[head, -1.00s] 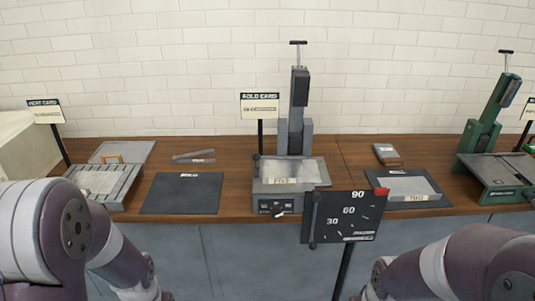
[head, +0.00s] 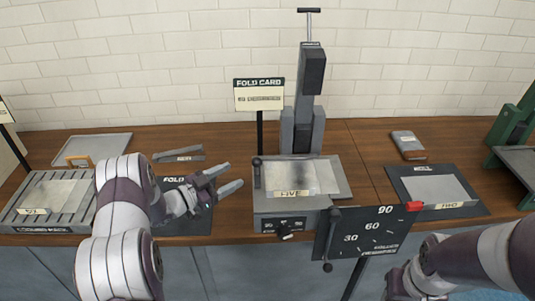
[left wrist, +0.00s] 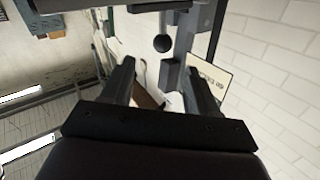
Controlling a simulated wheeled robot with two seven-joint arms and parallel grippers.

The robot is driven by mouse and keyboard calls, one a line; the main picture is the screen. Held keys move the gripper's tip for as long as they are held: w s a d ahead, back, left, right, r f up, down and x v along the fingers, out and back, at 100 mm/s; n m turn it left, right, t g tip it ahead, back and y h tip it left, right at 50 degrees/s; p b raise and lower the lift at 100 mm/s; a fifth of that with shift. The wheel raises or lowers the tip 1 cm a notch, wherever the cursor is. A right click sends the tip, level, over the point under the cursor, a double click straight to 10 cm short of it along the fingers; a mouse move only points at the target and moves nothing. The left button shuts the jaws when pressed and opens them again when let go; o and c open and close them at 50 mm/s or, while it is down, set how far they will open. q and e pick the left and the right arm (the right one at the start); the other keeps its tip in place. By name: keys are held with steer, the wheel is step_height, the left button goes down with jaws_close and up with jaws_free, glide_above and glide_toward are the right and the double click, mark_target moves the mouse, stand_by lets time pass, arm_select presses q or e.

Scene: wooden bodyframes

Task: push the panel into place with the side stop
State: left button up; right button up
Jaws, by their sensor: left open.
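A grey panel labelled FIVE (head: 290,180) lies flat on the bed of the grey press machine (head: 290,225) in the middle of the bench. Its right part reaches over a light plate. A dark knob on a short post (head: 257,163) stands at the bed's left edge; I cannot tell whether it is the side stop. My left gripper (head: 226,180) is open and empty, just left of the machine, above the FOLD mat. In the left wrist view a round dark knob (left wrist: 162,43) shows beyond the open fingers (left wrist: 165,85).
A dark dial board (head: 370,232) marked 30, 60, 90 stands in front of the machine's right side. A FOLD CARD sign (head: 259,95) stands behind it. A slotted tray (head: 15,212) is at left, a dark mat (head: 480,208) with a plate at right.

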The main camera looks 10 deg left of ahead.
mark_target(257, 168)
arm_select(q)
steer(key=p+x, duration=0.1)
steer(key=x, duration=1.1)
steer(key=shift+a+p, duration=0.1)
steer(key=shift+p, duration=0.3)
steer(key=shift+w+f, duration=0.15)
steer(key=shift+w, duration=0.1)
